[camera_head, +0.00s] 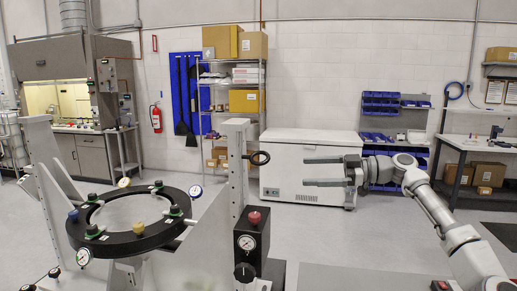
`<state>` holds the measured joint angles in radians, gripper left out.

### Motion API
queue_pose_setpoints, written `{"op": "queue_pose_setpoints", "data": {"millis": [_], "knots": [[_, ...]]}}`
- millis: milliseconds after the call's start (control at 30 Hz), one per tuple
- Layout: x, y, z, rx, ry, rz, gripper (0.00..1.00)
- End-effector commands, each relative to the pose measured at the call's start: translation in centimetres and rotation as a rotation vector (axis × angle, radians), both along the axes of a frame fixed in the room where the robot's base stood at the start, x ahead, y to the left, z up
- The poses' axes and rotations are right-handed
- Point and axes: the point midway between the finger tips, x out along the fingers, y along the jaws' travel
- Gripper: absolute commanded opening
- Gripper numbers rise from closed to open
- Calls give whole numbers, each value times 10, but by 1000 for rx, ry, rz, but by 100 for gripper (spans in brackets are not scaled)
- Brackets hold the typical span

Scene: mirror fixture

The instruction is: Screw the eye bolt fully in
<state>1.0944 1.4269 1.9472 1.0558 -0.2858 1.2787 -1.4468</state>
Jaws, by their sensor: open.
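The eye bolt (259,158) is a dark ring that stands out from the right side of the white upright post (236,170) of the fixture. Its shank points left into the post, and how deep the thread sits cannot be made out. My gripper (304,172) is to the right of the eye bolt, with its two grey fingers pointing left. The fingers are apart, one above the other, with nothing between them. A gap shows between the fingertips and the ring. My arm reaches in from the lower right.
The fixture's black ring (128,243) with gauges and knobs lies left of the post. A black gauge box with a red knob (254,217) stands below the eye bolt. A white chest freezer (310,160) is in the background. Floor right of the post looks clear.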

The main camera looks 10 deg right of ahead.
Motion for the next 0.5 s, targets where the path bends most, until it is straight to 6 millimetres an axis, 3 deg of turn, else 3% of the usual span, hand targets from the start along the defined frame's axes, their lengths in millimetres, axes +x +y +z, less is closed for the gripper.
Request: {"op": "queue_pose_setpoints", "data": {"millis": [100, 233, 367, 500], "knots": [[-11, -23, 17, 36, -81, -6, 100], [-15, -30, 23, 48, -115, -7, 100], [-11, -20, 23, 47, -118, -6, 100], [-2, 5, 24, 47, -117, -3, 100]]}}
